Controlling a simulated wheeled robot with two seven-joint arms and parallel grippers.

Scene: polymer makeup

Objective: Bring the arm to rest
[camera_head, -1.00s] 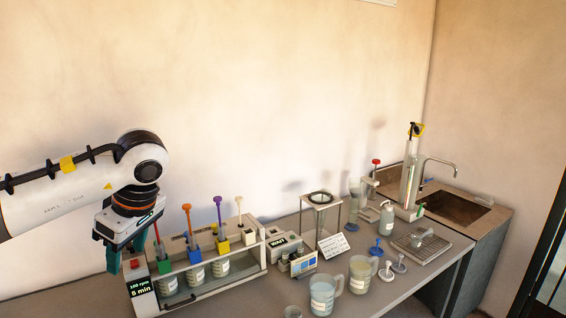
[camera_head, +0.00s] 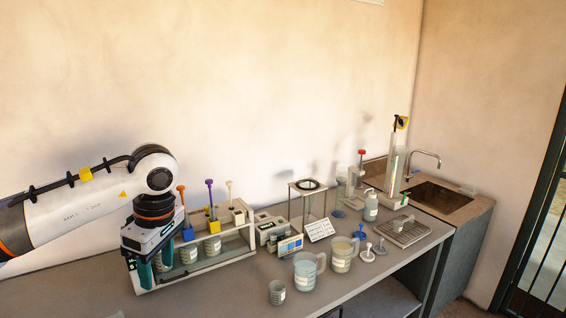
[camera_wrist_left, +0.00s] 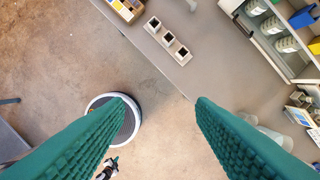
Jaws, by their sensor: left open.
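My left arm comes in from the left in the head view. Its gripper (camera_head: 158,268) hangs in front of the left end of the jar stirrer rack (camera_head: 220,262) and hides part of it, including its display. The green fingers are apart. In the left wrist view the gripper (camera_wrist_left: 164,100) is open with nothing between the fingers; floor and the bench edge show beyond them.
Several beakers stand in the rack below coloured stirrers. A sink (camera_head: 436,198) is at right. Open floor (camera_wrist_left: 50,70) shows in the wrist view.

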